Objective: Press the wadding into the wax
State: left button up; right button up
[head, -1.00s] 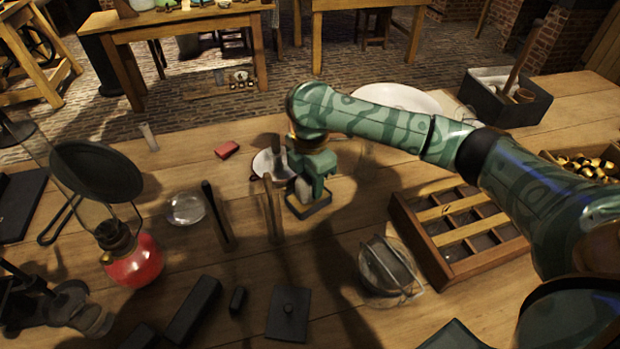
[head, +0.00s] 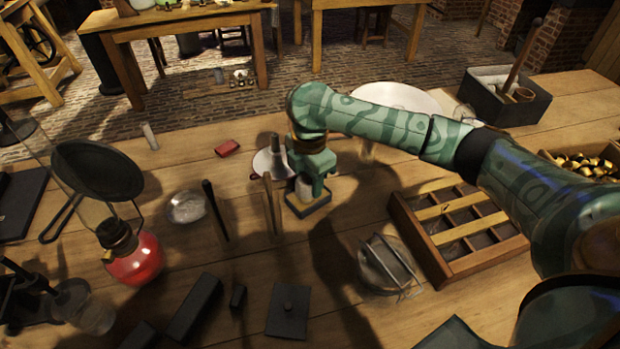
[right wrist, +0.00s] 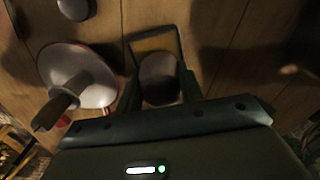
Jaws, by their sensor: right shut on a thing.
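My right gripper (head: 308,190) points down over a small dark-rimmed tray (head: 318,210) with a tan inside, perhaps the wax. The tray also shows in the right wrist view (right wrist: 177,36). My right gripper is shut on a pale, rounded lump (head: 304,190), which I take for the wadding. It looks grey between the fingers in the right wrist view (right wrist: 160,78). It is over or in the tray; I cannot tell whether it touches the inside. My left gripper is not in view.
A white dish (head: 262,164) with an upright handled tool stands just left of my gripper. Upright rods (head: 216,212), a glass dish (head: 186,208) and a red flask (head: 135,262) stand further left. A divided wooden box (head: 440,262) and a wire-topped jar (head: 385,268) are at right.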

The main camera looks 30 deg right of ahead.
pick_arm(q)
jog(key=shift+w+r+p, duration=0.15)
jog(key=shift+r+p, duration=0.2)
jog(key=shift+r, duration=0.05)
pick_arm(e)
jog(key=shift+s+f, duration=0.1)
jog(key=shift+f, duration=0.05)
dwell(1.0)
notch_tip(320, 180, up, 4)
jog(key=p, duration=0.3)
jog(key=shift+f+p, duration=0.25)
jog(key=shift+p, duration=0.15)
notch_tip(320, 180, up, 4)
jog(key=p, duration=0.5)
jog(key=shift+f, duration=0.1)
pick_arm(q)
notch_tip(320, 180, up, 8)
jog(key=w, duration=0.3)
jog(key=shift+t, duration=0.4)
pick_arm(e)
jog(key=shift+f, duration=0.1)
